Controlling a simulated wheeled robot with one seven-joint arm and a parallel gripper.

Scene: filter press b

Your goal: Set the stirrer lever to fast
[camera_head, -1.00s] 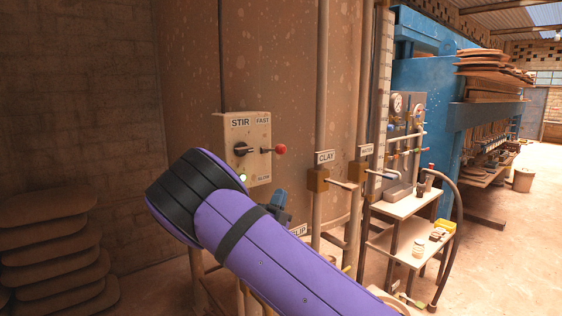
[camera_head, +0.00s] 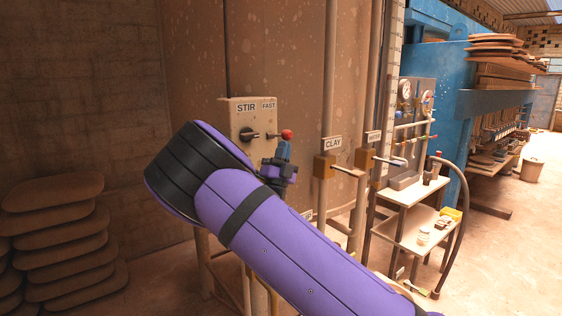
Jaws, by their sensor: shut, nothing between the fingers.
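The stirrer lever has a black pivot on the cream STIR box (camera_head: 237,106) and a red knob (camera_head: 287,134) at its right end. The lever points right, about level. The FAST label (camera_head: 269,105) is above the lever at the box's upper right. The lower part of the box is hidden behind my purple arm. My gripper (camera_head: 284,146) is shut, with its blue tip pointing up just below the red knob. I cannot tell whether it touches the knob.
Pipes with the CLAY valve (camera_head: 325,166) and another valve (camera_head: 365,157) stand to the right of the box. A shelf stand (camera_head: 405,193) and a blue press (camera_head: 437,120) are farther right. Stacked brown slabs (camera_head: 52,193) lie at the left.

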